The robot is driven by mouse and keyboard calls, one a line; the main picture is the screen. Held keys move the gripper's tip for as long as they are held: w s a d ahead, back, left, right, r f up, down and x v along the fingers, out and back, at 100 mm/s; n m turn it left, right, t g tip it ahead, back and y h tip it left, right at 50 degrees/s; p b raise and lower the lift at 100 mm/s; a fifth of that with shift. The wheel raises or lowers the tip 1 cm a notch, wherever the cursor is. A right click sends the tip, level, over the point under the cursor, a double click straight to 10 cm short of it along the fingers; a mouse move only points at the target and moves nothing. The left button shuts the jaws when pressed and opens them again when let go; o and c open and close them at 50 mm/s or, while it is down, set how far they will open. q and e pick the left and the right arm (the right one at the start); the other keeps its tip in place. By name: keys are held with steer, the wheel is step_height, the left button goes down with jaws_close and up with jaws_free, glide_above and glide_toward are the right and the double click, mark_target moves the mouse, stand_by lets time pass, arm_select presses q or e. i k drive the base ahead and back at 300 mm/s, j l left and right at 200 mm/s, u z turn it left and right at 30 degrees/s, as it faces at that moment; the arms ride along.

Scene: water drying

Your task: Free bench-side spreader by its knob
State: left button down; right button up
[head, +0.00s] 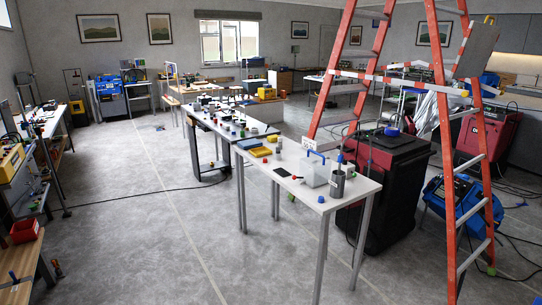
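I cannot surely pick out the spreader or its knob. A tall dark bar-like tool (54,172) stands upright against the left-hand bench, with its foot on the floor; it may be the spreader, but its details are too small to tell. A small dark and orange object (57,268) stands on the floor beside the wooden bench (32,268) at the lower left; I cannot tell what it is. Neither of my grippers shows in the head view.
A white table (350,190) with a clear box (318,171) and a grey cup (337,184) stands at centre right. A red bin (25,230) is at left. Cables cross the floor; its left middle is mostly open.

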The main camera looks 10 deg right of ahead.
mark_target(464, 93)
steer(key=i+l+z, duration=0.15)
steer(key=i+z, duration=1)
steer(key=i+l, duration=0.15)
steer(key=i, duration=0.15)
steer(key=i+l+z, duration=0.15)
steer(key=i, duration=0.2)
steer(key=i+j+z, duration=0.15)
steer(key=i, duration=0.25)
steer(key=j, duration=0.1)
